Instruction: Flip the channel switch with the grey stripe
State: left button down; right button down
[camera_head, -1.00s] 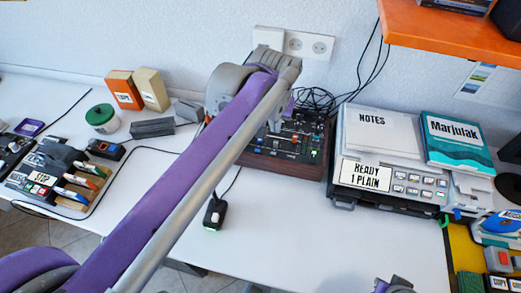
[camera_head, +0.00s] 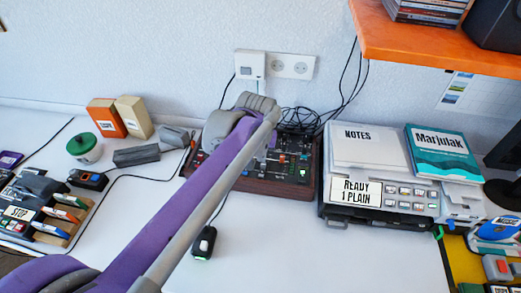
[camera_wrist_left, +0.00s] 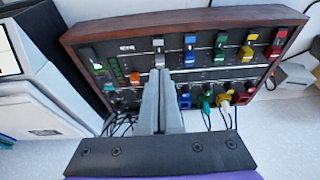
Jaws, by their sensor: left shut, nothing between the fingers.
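The control box (camera_head: 262,188) has a dark panel in a wooden frame and stands on the white desk by the wall. The wrist view shows the frame (camera_wrist_left: 180,20) and panel close up, with switches in several colours. In the head view my left arm covers part of the box.
A grey printer (camera_head: 375,180) with a notes pad and a teal book stands right of the box. Black cables (camera_head: 300,118) lie behind it. A small black device (camera_head: 204,243) is in front. An orange shelf (camera_head: 430,38) hangs at upper right.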

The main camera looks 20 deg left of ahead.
pick_arm(q)
jog(key=shift+r, duration=0.1)
jog(key=shift+w+a, duration=0.25)
jog(key=shift+w, duration=0.5)
pick_arm(e)
jog(key=shift+r, duration=0.2)
pick_arm(q)
jog(key=shift+r+p, duration=0.1)
jog(key=shift+p, duration=0.2)
